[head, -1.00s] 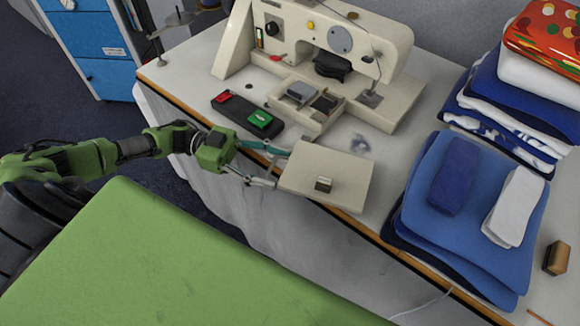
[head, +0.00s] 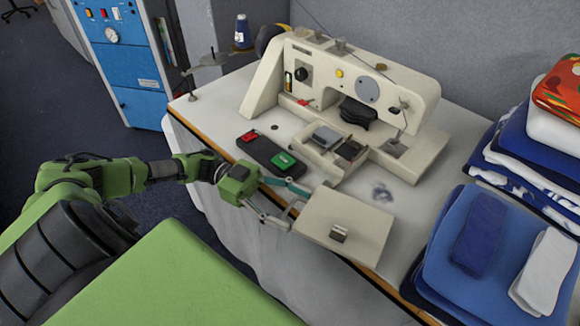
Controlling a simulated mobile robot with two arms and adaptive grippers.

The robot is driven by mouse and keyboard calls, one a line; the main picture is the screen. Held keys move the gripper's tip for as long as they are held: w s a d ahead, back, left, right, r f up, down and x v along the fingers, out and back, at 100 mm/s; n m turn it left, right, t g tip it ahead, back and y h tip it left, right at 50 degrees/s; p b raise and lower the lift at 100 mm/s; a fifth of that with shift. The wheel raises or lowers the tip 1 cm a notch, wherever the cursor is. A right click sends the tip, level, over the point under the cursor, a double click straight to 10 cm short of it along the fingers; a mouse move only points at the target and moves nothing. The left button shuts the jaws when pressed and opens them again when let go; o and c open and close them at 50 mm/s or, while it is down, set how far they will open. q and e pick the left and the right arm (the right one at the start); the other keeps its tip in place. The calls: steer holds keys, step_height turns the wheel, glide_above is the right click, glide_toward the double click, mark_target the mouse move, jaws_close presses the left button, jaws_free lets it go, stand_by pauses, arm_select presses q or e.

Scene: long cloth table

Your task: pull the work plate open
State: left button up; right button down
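The work plate (head: 352,216) is a flat cream square with a small metal knob (head: 339,234) on top. It lies at the front edge of the table, apart from the cream sewing machine (head: 350,85), with bare tabletop between them. My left gripper (head: 300,208) is at the plate's left edge. Its teal and grey fingers are spread apart, one near the far left corner and one near the close left side. Whether they touch the plate is unclear. My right gripper is not in view.
A black pedal-like block with red and green buttons (head: 284,160) lies left of the machine bed. Stacks of folded blue and white cloth (head: 480,280) stand to the right of the plate. A blue cabinet (head: 125,62) stands behind, at left.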

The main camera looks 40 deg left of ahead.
arm_select(q)
steer(key=shift+s+a+f, duration=0.1)
steer(key=s+a, duration=0.1)
steer(key=a, duration=1)
steer(key=shift+s+a, duration=0.2)
steer(key=shift+a, duration=0.15)
